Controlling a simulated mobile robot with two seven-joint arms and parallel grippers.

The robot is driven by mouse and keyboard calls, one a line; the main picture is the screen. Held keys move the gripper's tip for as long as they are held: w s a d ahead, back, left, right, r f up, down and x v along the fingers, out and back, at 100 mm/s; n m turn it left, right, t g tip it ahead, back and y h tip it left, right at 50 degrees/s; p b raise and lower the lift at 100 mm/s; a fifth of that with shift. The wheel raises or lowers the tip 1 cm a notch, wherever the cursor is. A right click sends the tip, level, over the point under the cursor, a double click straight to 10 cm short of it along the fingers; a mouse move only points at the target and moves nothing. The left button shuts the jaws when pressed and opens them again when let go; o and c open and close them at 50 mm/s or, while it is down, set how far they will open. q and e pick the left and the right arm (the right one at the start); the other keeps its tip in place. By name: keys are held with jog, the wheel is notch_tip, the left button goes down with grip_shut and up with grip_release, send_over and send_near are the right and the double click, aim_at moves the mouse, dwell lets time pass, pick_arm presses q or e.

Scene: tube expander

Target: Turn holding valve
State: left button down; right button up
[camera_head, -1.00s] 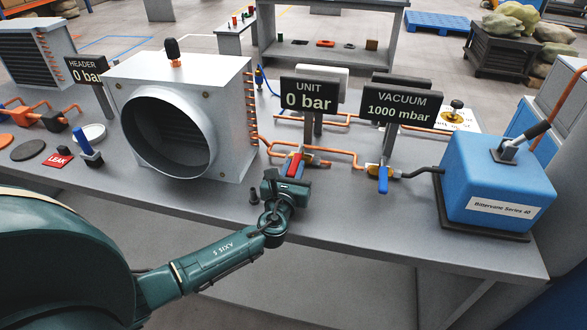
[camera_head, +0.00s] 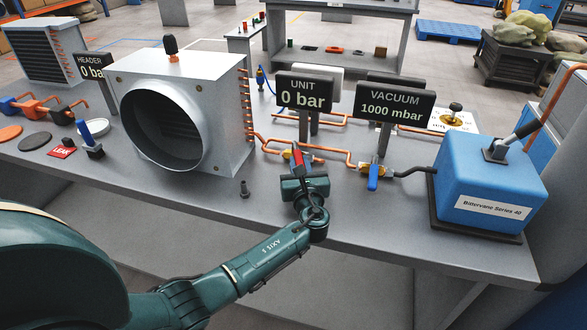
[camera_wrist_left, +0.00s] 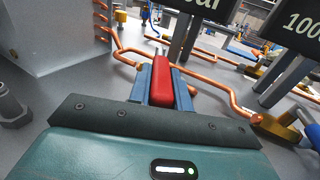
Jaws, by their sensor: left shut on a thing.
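The holding valve has a red handle (camera_head: 297,161), below the UNIT sign on the copper pipe. My left gripper (camera_head: 298,164) comes at it from the front of the bench. In the left wrist view the red handle (camera_wrist_left: 162,84) lies lengthwise between the two blue-grey fingers of my left gripper (camera_wrist_left: 161,82), which is shut on it. The valve body under the handle is mostly hidden by the gripper. The UNIT sign (camera_head: 304,92) reads 0 bar, and the VACUUM sign (camera_head: 395,103) reads 1000 mbar. My right gripper is not in view.
A blue-handled valve (camera_head: 374,176) stands to the right, near the blue pump (camera_head: 490,187). The grey unit with the round duct (camera_head: 190,110) is to the left. A small dark fitting (camera_head: 244,189) stands on the bench left of my gripper. The bench front is clear.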

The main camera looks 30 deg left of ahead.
pick_arm(q)
jog(key=shift+w+d+f+n+g+y+b, duration=0.25)
jog(key=shift+d+n+g+y+b, duration=0.2)
jog(key=shift+y, duration=0.25)
jog(key=shift+w+d+n+g+y+b, duration=0.35)
jog(key=shift+w+n+g+y+b, duration=0.05)
jog(key=shift+n+g+y+b, duration=0.4)
jog(key=shift+w+d+r+n+g+y+b, duration=0.15)
jog(key=shift+w+d+n+g+y+b, duration=0.25)
jog(key=shift+n+g+y+b, duration=0.55)
jog(key=shift+r+b, duration=0.1)
jog(key=shift+b, duration=0.2)
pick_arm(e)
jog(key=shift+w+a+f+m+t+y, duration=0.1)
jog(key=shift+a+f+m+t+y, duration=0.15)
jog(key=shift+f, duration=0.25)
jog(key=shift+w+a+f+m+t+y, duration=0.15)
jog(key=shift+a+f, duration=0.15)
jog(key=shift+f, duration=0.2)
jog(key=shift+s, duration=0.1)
pick_arm(q)
jog(key=c, duration=1.3)
grip_release()
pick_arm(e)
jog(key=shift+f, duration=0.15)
pick_arm(q)
jog(key=v, duration=1.3)
jog(key=shift+r, duration=0.15)
